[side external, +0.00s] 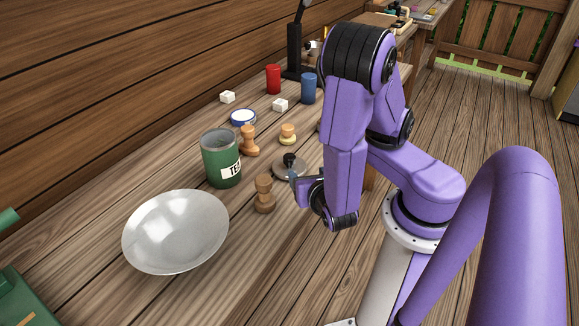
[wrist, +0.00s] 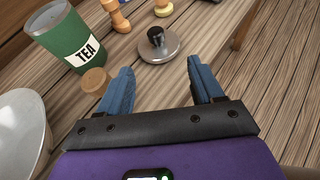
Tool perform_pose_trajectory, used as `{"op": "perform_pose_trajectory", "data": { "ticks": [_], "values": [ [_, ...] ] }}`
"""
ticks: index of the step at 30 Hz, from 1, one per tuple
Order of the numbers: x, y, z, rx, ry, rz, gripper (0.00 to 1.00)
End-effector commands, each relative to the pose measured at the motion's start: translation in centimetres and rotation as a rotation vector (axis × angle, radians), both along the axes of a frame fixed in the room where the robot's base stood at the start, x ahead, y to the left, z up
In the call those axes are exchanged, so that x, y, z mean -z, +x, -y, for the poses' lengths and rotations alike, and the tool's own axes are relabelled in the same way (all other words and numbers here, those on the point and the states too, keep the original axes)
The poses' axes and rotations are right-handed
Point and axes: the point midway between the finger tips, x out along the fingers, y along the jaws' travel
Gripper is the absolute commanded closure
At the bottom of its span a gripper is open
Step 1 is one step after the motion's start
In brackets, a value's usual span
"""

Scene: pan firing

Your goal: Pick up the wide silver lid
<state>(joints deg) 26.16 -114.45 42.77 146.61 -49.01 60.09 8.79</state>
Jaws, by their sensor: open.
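The silver lid (side external: 282,172) is a round disc with a black knob, lying on the wooden table. In the wrist view the lid (wrist: 158,55) is just beyond my fingertips, with its knob up. My gripper (wrist: 160,66) is open, with its blue fingers spread on either side and nothing between them. In the side view my gripper (side external: 295,184) is close to the near right side of the lid and partly hides it. I cannot tell the exact gap between fingers and lid.
A brown wooden piece (side external: 265,194) stands close left of my gripper. A green TEA tin (side external: 221,160) and a pale bowl (side external: 175,232) are further left. Two more wooden pieces (side external: 249,141) (side external: 288,134) stand behind. Red (side external: 273,79) and blue (side external: 309,88) cups are further back.

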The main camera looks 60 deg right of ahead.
Motion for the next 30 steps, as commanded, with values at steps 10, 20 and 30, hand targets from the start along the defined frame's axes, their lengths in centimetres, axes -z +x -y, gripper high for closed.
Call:
{"op": "perform_pose_trajectory", "data": {
  "ticks": [10, 20, 30],
  "values": [
    [1.2, 2.0, 1.9, -0.023, -0.030, -0.002, 0.34],
    [2.9, 4.9, 4.8, -0.022, -0.028, -0.002, 0.34],
    [4.6, 7.6, 7.5, -0.022, -0.025, -0.001, 0.34]
  ]
}}
